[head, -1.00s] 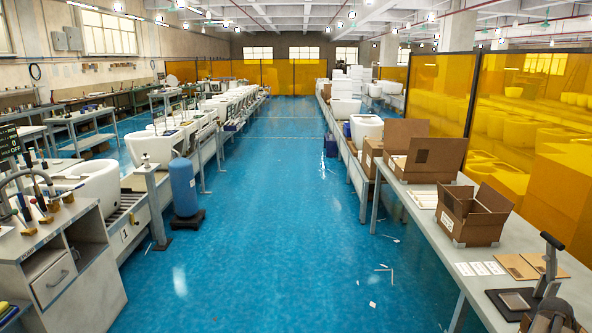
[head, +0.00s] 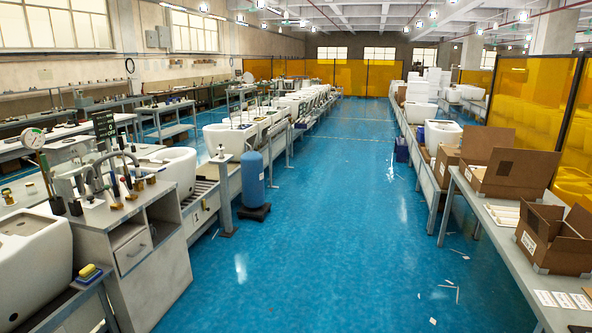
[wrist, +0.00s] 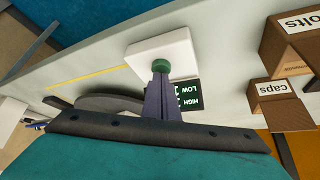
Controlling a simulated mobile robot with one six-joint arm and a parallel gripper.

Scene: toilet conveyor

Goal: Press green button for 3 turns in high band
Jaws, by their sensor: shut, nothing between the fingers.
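In the wrist view a green button (wrist: 162,64) sits on a white square base (wrist: 180,48). A small dark display (wrist: 188,94) beside it shows the words HIGH and LOW, upside down in this view. My gripper (wrist: 160,72) is shut and empty, its narrow fingers pointing at the button and overlapping its lower edge in the picture. I cannot tell whether the fingertips touch it. The fingers partly cover the display. Neither my gripper nor the green button can be made out in the head view.
In the wrist view, brown boxes labelled caps (wrist: 280,106) and partly "olts" (wrist: 292,45) stand right of the display. In the head view, a workbench (head: 150,258) with a dark display (head: 104,124) and gauge (head: 33,138) stands left. The blue aisle floor (head: 330,230) is clear in the middle.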

